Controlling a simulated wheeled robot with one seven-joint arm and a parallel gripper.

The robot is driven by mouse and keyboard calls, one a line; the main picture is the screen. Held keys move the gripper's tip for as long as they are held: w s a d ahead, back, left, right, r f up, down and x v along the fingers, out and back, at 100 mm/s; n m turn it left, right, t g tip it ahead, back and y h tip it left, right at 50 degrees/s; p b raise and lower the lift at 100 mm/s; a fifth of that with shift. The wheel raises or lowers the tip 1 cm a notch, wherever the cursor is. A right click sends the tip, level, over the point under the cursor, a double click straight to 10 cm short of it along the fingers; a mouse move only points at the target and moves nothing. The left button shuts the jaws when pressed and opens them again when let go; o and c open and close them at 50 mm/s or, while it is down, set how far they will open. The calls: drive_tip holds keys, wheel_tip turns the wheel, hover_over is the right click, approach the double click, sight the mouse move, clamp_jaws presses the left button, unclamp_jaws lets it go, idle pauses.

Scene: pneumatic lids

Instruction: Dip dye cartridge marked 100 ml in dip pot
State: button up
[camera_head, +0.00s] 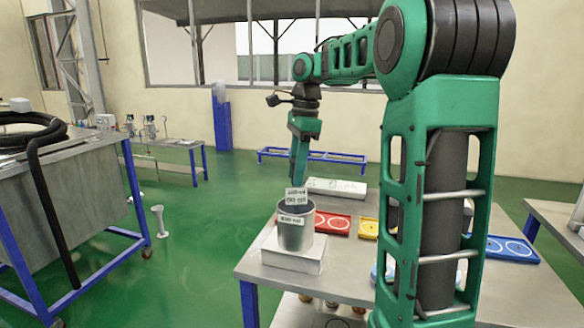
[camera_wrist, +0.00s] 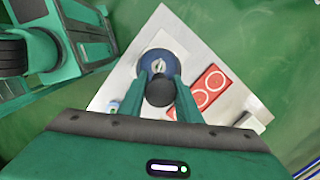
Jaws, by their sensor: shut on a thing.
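The dip pot (camera_head: 296,234) is a grey metal cylinder with a small white label, standing upright on a white block. My gripper (camera_head: 298,181) points down above the pot's mouth and is shut on the dye cartridge. A white tag (camera_head: 296,195) shows at the pot's rim under the fingers; its print is too small to read surely. In the wrist view the cartridge's dark round top (camera_wrist: 160,91) sits between the fingers, with the pot's blue inside (camera_wrist: 176,47) beyond. How deep the cartridge's lower end reaches is hidden.
The white block (camera_head: 290,258) stands on a metal table (camera_head: 255,262). Red (camera_head: 334,222), yellow (camera_head: 368,228) and blue (camera_head: 510,248) trays lie to its right, and a long white box (camera_head: 337,187) behind. My arm hides the table's middle.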

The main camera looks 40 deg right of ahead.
drive_tip(key=shift+f, duration=0.5)
idle(0.4)
idle(0.6)
